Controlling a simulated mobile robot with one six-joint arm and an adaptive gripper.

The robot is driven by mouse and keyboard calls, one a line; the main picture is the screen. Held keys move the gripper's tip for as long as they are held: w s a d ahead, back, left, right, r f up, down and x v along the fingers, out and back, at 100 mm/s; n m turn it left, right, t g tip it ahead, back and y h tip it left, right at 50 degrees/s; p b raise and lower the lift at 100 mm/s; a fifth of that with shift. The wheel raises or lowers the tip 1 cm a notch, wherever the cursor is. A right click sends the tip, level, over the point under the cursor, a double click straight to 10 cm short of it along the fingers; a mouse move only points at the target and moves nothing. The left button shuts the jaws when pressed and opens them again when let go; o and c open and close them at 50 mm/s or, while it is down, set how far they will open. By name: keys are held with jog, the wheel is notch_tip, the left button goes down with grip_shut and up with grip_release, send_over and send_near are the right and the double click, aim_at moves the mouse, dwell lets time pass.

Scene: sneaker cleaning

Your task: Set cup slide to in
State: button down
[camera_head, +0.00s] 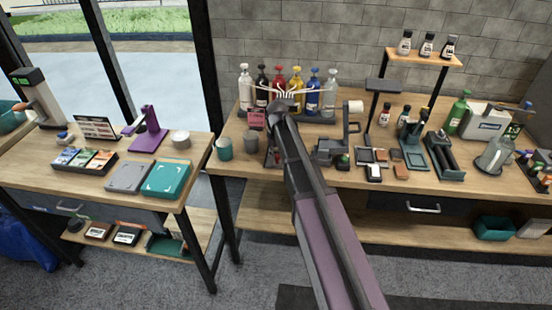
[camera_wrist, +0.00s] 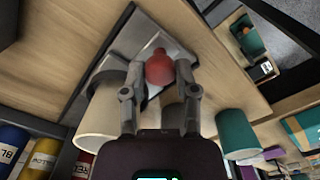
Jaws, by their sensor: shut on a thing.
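The cup slide shows in the wrist view as a grey metal plate (camera_wrist: 181,50) with a round red knob (camera_wrist: 159,70). My gripper (camera_wrist: 156,82) has its two fingers closed on either side of the red knob. A pale cup (camera_wrist: 100,128) is close beside the left finger. In the head view my gripper (camera_head: 278,112) is over the back workbench, in front of the colored bottles. My arm hides most of the slide there, so how far it is in or out cannot be told.
A teal cup (camera_head: 224,149) and a grey cup (camera_head: 252,146) stand left of my arm. Colored pump bottles (camera_head: 312,94) line the wall behind. A black stand (camera_head: 352,130) and small trays (camera_head: 413,154) are on the right. The left table (camera_head: 60,190) stands apart.

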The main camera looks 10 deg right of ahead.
jog(key=w+d, duration=0.1)
jog(key=w, duration=0.2)
jog(key=w+d, duration=0.1)
jog(key=w, duration=0.2)
jog(key=w+d, duration=0.1)
jog(key=w, duration=0.3)
jog(key=shift+d, duration=0.1)
jog(key=shift+s, duration=0.1)
jog(key=shift+c, duration=1.9)
grip_release()
jog(key=shift+s, duration=0.1)
